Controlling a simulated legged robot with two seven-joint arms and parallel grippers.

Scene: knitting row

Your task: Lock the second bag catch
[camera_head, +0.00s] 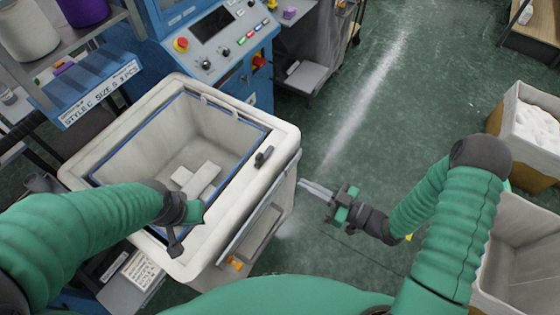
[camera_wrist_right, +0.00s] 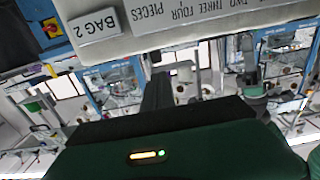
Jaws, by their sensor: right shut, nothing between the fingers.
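A pale bag (camera_head: 286,128) with a blue inner rim stands open-topped at centre left, with light folded pieces (camera_head: 196,181) inside. One dark catch (camera_head: 264,157) sits on its right rim. A dark part (camera_head: 176,246) at the near rim, below my left gripper (camera_head: 186,212), may be another catch or a finger; I cannot tell. My left fingers are not clear. My right gripper (camera_head: 312,188) is shut and empty, its tips just right of the bag's right side. In the right wrist view, a "BAG 2" label (camera_wrist_right: 96,26) lies on a pale surface above the fingers (camera_wrist_right: 158,92).
A blue machine with a control panel (camera_head: 212,38) stands behind the bag. A shelf sign (camera_head: 100,95) is at left. A bin with white contents (camera_head: 535,127) and another pale bin (camera_head: 522,245) stand at right. The green floor (camera_head: 400,90) between is clear.

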